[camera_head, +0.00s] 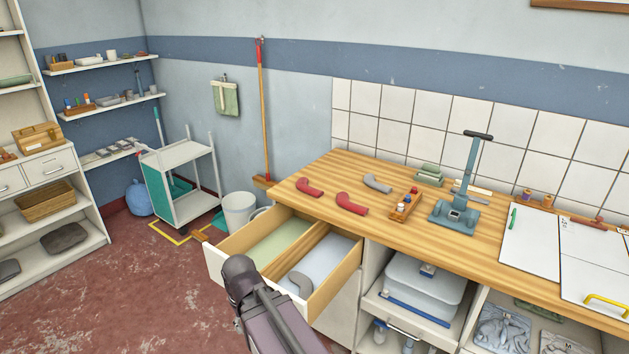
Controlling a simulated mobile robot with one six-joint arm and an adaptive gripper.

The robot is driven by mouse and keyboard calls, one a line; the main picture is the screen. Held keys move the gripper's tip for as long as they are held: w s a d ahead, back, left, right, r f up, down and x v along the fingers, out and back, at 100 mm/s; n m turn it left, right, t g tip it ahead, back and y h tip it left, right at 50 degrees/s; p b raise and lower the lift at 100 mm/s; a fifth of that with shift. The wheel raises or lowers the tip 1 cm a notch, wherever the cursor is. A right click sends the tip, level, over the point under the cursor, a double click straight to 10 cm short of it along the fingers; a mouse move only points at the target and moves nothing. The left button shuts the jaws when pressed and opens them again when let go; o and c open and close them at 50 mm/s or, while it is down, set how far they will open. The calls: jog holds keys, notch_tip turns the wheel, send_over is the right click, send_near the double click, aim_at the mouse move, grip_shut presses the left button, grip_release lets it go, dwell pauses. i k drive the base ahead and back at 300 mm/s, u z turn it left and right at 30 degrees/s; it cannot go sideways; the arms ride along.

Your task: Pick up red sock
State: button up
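Two red socks lie on the wooden worktop (330,170). One red sock (309,188) is near the left end, and the other red sock (352,204) is to its right, near the front edge. They are apart from each other. A grey sock (378,183) lies behind and right of them. Part of my arm rises from the bottom middle, in front of the open drawer. My gripper cannot be made out in this view.
An open drawer (212,265) with two compartments juts out below the worktop; a grey sock (301,284) lies in its right compartment. A small wooden tray (406,205) and a blue-grey press (455,215) stand right of the socks. A white bucket (239,212) stands left.

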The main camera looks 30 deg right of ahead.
aim_at(301, 183)
jog(key=z, duration=0.3)
jog(key=i, duration=1.05)
jog(key=z, duration=0.2)
